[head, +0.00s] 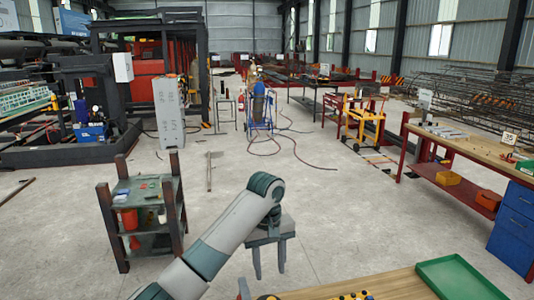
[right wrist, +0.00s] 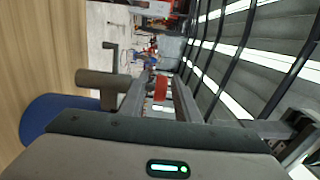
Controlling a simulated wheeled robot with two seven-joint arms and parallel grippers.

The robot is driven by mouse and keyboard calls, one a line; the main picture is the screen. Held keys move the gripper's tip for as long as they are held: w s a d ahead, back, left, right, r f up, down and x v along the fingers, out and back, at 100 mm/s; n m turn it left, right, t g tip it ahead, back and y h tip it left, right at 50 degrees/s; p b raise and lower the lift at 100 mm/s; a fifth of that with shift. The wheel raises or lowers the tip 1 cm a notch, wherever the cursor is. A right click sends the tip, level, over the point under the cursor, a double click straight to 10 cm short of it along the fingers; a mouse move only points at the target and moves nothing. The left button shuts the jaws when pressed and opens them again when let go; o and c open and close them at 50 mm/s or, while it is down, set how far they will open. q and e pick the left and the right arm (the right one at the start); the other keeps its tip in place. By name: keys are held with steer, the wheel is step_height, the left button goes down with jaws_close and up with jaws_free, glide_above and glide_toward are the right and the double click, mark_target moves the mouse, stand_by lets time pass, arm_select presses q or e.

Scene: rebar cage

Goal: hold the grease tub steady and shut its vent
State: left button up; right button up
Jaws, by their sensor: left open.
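My left gripper (head: 270,262) hangs fingers down at the end of the bent left arm in the head view. Its two fingers are apart with nothing visible between them. In the right wrist view, turned on its side, my right gripper (right wrist: 158,98) reaches away from the camera. A small red patch (right wrist: 160,88) shows between its fingers; I cannot tell whether it is held or behind. A blue rounded thing (right wrist: 45,113) and a brown cylinder (right wrist: 98,82) stand beside it, partly hidden. I cannot tell whether the blue thing is the grease tub. No vent is clearly seen.
A wooden tabletop (head: 405,284) with a green tray (head: 458,278) and small yellow items (head: 356,296) is at the bottom right. A dark shelf cart (head: 143,190) stands left. A red-framed workbench (head: 465,150) stands right. The middle floor is open.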

steer(key=v, duration=1.1)
steer(key=shift+f, duration=0.1)
